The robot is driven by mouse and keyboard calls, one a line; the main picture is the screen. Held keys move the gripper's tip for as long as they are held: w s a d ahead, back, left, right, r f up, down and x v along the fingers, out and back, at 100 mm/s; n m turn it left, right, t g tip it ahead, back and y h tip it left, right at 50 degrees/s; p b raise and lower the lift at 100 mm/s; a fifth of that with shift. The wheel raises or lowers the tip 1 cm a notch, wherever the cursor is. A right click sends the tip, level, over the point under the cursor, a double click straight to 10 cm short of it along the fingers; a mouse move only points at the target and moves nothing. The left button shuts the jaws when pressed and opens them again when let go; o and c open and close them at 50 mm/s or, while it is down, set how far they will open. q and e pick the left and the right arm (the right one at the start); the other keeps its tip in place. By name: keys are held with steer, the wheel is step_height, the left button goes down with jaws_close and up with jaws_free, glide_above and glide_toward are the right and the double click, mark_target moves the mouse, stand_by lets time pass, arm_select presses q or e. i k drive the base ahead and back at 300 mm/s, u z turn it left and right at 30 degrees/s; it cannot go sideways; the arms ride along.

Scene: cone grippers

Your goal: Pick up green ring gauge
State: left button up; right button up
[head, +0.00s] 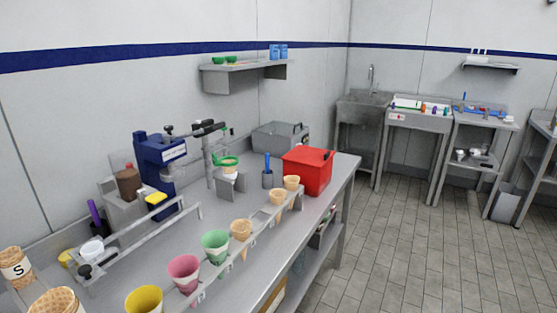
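A green ring (228,161), which looks like the ring gauge, sits at the top of a small metal stand (231,184) on the steel bench. It seems to be around or over a small pale cup or cone; I cannot tell which. Neither of my grippers shows in the head view.
A rack (219,270) with several colored and waffle cones runs along the bench front. A blue machine (160,172) and a post with a black-tipped arm (208,155) stand left of the ring.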

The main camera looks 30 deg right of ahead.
mark_target(217, 162)
steer(key=z, duration=0.5)
steer(key=k, duration=0.55)
steer(key=z, duration=0.7)
steer(key=i, duration=0.55)
steer(key=z, duration=0.8)
steer(key=i, duration=2)
steer(key=u, duration=0.7)
